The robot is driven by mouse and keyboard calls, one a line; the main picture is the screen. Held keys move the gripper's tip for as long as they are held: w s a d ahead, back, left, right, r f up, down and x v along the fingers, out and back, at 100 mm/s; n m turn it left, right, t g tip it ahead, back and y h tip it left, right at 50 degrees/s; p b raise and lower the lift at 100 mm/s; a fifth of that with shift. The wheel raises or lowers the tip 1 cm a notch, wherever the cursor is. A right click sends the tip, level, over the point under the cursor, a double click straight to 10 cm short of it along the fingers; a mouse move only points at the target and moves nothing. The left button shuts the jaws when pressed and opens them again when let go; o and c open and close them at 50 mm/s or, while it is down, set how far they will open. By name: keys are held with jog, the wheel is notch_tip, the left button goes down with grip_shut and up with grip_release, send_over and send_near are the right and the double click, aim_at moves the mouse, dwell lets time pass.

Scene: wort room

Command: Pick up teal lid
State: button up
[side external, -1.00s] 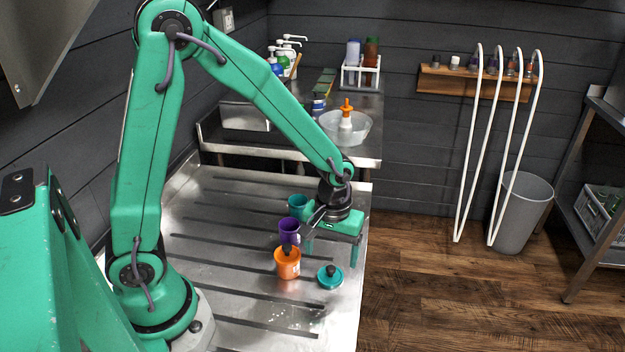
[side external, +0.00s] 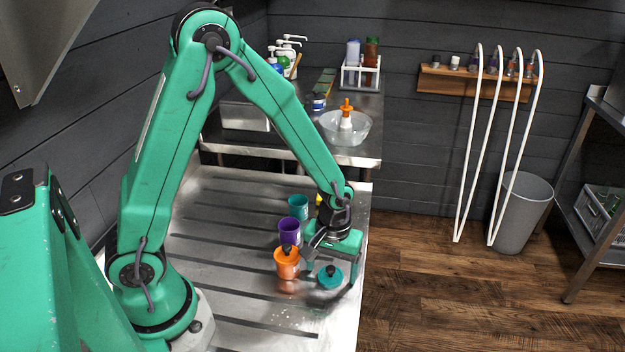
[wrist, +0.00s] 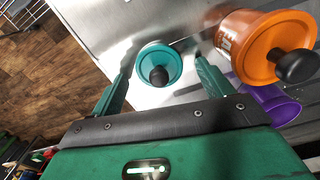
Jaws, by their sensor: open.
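The teal lid (side external: 330,277), a round disc with a black knob, lies on the ribbed metal counter near its right edge. In the wrist view the teal lid (wrist: 158,66) shows ahead of and between my two fingers. My gripper (side external: 331,275) is open and empty, with one finger to each side of the lid in the side view. In the wrist view my gripper (wrist: 163,80) has not closed on anything. I cannot tell exactly how high the fingertips are above the counter.
An orange cup with an orange lid and black knob (side external: 287,262) stands close left of the gripper. A purple cup (side external: 289,231) and a teal cup (side external: 298,206) stand behind it. The metal counter (side external: 225,260) is clear left of the cups. Its right edge drops to the floor.

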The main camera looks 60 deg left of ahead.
aim_at(332, 269)
jog(key=c, duration=1)
jog(key=shift+r, duration=0.15)
jog(key=shift+c, duration=0.2)
jog(key=shift+r, duration=0.8)
jog(key=r, duration=0.2)
jog(key=shift+s+d+r, duration=0.25)
jog(key=shift+d+r, duration=0.15)
jog(key=s+d+r, duration=0.6)
jog(key=s+d, duration=0.1)
jog(key=d, duration=0.1)
jog(key=shift+r, duration=0.15)
jog(key=shift+d, duration=0.1)
jog(key=shift+w, duration=0.1)
